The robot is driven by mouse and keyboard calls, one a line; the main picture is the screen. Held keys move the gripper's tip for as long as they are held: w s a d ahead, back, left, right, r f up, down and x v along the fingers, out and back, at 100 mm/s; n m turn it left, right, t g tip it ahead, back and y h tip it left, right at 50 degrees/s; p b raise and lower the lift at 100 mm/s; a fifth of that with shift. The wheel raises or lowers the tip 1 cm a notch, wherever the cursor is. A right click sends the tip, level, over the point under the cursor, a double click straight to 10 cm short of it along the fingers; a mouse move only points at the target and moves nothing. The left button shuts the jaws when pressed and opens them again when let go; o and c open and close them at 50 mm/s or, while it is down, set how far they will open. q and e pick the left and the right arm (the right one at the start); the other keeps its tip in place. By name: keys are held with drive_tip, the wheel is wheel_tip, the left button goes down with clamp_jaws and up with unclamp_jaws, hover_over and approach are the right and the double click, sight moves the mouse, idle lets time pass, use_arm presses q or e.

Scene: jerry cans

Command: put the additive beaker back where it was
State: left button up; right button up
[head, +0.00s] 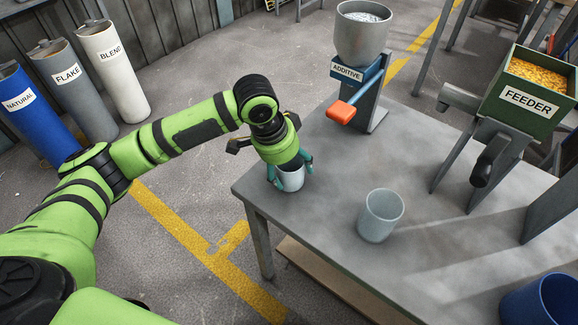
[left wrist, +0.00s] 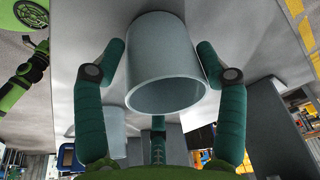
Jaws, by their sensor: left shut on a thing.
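My left gripper (head: 290,176) is shut on a plain grey beaker (head: 291,180) at the table's left corner. In the left wrist view the held beaker (left wrist: 165,65) sits between the fingers, its open rim towards the camera. I cannot tell whether its base touches the table. No label shows on it, so its being the additive beaker is not confirmed by marking. A second, translucent beaker (head: 381,216) stands upright on the table to the right. It also shows in the left wrist view (left wrist: 114,130). My right gripper is not in view.
The additive hopper (head: 364,35) with its orange lever (head: 341,111) stands at the table's back. The feeder (head: 527,100) is at the right, a blue bin (head: 545,302) at the lower right. The table (head: 310,215) is clear between the beakers. Natural, flake and blend containers (head: 112,72) stand at the far left.

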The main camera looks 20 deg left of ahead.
use_arm(q)
drive_tip(key=o, duration=1.1)
drive_tip(key=shift+o, duration=0.9)
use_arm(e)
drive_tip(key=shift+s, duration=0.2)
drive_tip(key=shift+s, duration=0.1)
use_arm(q)
drive_tip(key=p+v, duration=0.1)
drive_tip(key=v, duration=1)
drive_tip(key=shift+r+p, duration=0.35)
drive_tip(key=shift+r, duration=0.05)
drive_tip(key=shift+a+r, duration=0.1)
drive_tip(key=shift+r, duration=0.05)
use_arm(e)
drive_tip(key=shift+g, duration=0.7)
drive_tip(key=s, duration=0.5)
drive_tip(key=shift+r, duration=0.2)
